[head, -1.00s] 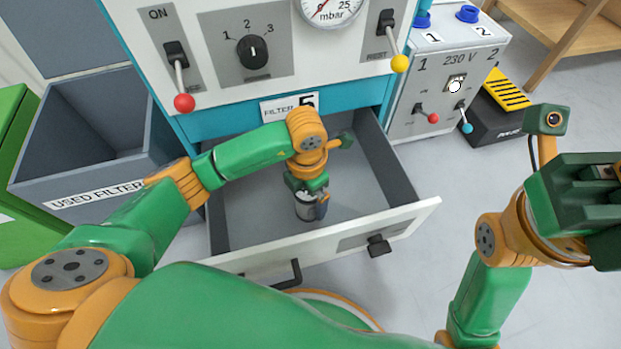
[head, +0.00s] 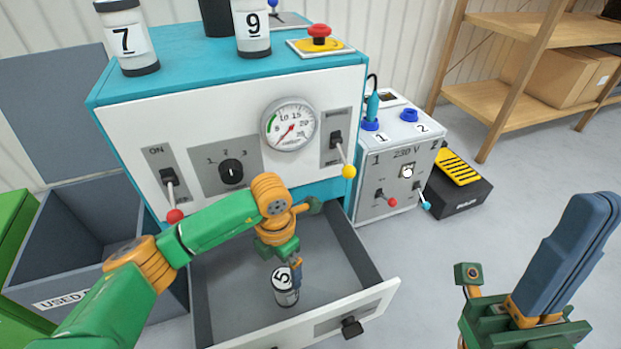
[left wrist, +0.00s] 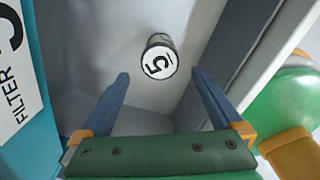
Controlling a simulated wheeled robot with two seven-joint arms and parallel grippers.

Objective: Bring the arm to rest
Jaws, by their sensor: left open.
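My left arm reaches into the open drawer (head: 225,310) of the teal machine. My left gripper (head: 294,270) is open, and in the left wrist view its two blue fingers (left wrist: 160,76) are apart with nothing between them. A grey-and-white filter marked 5 (head: 286,290) stands in the drawer under this gripper. In the left wrist view the filter (left wrist: 158,57) lies beyond the fingertips, apart from them. My right gripper (head: 590,215) is raised at the right, its blue fingers pointing up. They overlap from this side, so their gap is hidden.
Filters 7 (head: 125,40) and 9 (head: 252,30) stand on the machine top beside a red stop button (head: 319,32). A grey used-filter bin (head: 70,245) is at the left. A 230 V box (head: 398,165) and black-yellow pedal (head: 457,180) stand right.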

